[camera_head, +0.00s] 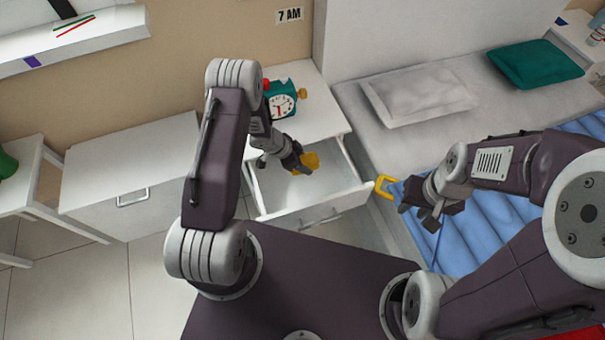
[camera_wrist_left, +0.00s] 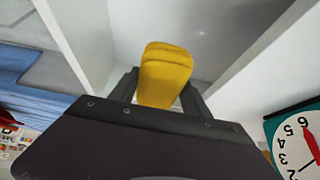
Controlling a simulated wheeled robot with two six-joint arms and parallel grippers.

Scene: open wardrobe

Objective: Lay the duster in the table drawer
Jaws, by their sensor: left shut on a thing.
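The yellow duster (camera_head: 311,161) is gripped by my left gripper (camera_head: 303,165), above the open table drawer (camera_head: 276,198). In the left wrist view the duster (camera_wrist_left: 165,72) stands out between the two dark fingers, with the pale drawer interior beyond it. Whether the duster touches the drawer floor is unclear. The drawer is pulled out from the white bedside table (camera_head: 318,112). My right gripper (camera_head: 420,209) hangs over the bed's near edge, its fingers apart and nothing visible between them.
A teal clock (camera_head: 280,102) with red and yellow parts stands on the table, close to my left wrist. A yellow loop (camera_head: 384,187) lies between the drawer's right corner and my right gripper. The bed (camera_head: 345,96) borders the drawer on the right. A white chest (camera_head: 130,165) stands left.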

